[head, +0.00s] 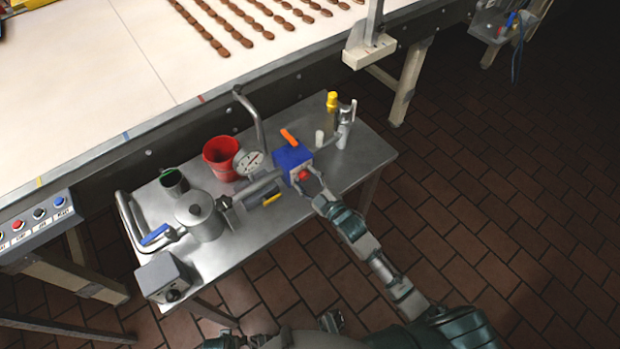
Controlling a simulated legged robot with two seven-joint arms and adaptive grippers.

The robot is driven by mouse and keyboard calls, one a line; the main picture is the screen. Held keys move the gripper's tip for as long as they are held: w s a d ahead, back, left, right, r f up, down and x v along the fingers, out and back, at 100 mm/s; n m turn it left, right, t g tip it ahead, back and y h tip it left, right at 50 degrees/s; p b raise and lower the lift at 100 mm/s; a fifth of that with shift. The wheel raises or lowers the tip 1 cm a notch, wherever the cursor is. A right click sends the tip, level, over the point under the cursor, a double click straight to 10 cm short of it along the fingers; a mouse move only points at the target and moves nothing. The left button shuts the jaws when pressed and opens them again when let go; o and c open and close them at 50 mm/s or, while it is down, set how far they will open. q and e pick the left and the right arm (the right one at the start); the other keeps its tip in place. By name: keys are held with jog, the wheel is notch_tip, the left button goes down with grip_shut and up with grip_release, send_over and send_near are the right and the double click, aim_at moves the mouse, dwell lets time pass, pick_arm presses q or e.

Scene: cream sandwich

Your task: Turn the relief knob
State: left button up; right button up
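A blue block (291,158) with an orange lever (289,138) sits in the pipework on the metal bench. A small red knob (303,176) shows on its near side. My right gripper (309,182) is at this knob, coming from the lower right. The gripper hides part of the knob, and I cannot tell whether its fingers are shut on it or only beside it. A round pressure gauge (249,162) stands left of the block. What looks like my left gripper (332,321) is low at the bottom edge, away from the bench; its fingers are unclear.
The bench (236,261) also holds a red bucket (219,157), a grey pump housing (199,217), a blue-handled valve (155,235), a yellow-topped fitting (332,101) and a grey knobbed box (163,278). A conveyor (95,75) with several rows of brown pieces runs behind. Tiled floor is clear at right.

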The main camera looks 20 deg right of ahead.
jog(key=shift+a+r, duration=0.1)
jog(key=shift+a, duration=0.65)
jog(key=c, duration=0.8)
jog(key=shift+s+d, duration=0.1)
jog(key=shift+s, duration=0.05)
grip_shut()
jog(key=shift+c, duration=1)
grip_release()
jog(key=shift+d+f, duration=0.6)
jog(key=shift+d, duration=0.45)
jog(key=shift+a+r, duration=0.1)
jog(key=shift+a, duration=0.15)
pick_arm(q)
jog(key=shift+a+f, duration=0.15)
jog(key=shift+a, duration=0.25)
pick_arm(e)
jog(key=shift+r, duration=0.25)
